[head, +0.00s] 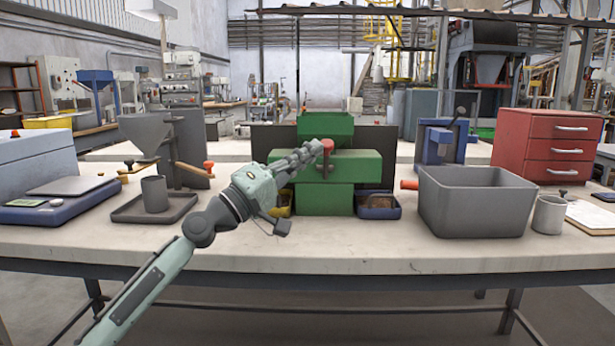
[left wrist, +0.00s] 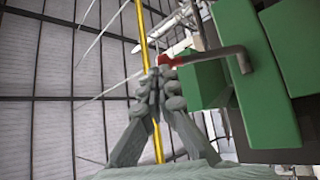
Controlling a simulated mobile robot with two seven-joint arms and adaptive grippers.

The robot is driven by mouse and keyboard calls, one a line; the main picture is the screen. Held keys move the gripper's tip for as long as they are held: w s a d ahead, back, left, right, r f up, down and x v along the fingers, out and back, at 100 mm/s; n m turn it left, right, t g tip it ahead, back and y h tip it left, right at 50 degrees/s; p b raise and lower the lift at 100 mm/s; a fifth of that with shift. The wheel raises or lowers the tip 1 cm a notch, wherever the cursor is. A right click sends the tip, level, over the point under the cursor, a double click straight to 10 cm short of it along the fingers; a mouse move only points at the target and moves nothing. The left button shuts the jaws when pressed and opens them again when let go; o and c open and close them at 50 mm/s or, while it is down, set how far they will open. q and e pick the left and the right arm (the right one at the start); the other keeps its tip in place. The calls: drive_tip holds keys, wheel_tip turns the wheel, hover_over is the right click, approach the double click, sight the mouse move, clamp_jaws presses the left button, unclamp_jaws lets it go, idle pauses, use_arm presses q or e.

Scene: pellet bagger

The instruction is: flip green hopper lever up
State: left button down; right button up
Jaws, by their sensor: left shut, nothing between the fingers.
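The green hopper machine (head: 325,196) stands at the middle of the table, with its green hopper (head: 326,124) on top. The lever's red knob (head: 327,146) shows at the front of the green body, right at my fingertips. In the left wrist view the lever (left wrist: 215,54) is a bent grey rod beside the green block, with its red end (left wrist: 165,61) just beyond my fingers. My left gripper (head: 316,149) is shut and empty; its tips (left wrist: 157,75) are at or very near the knob, and I cannot tell whether they touch. My right gripper is out of view.
A grey bin (head: 476,205) and red drawers (head: 546,143) stand to the right. A blue tray (head: 379,208) sits by the machine's foot. A grey funnel stand (head: 187,143), tray with cup (head: 154,207) and scale (head: 65,200) are left. The front table strip is clear.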

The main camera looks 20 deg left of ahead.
use_arm(q)
drive_tip(key=w+r, duration=0.2)
drive_tip(key=r, duration=0.1)
drive_tip(key=w+a+r, duration=0.1)
drive_tip(key=shift+w+r, duration=0.15)
drive_tip(key=shift+r, duration=0.15)
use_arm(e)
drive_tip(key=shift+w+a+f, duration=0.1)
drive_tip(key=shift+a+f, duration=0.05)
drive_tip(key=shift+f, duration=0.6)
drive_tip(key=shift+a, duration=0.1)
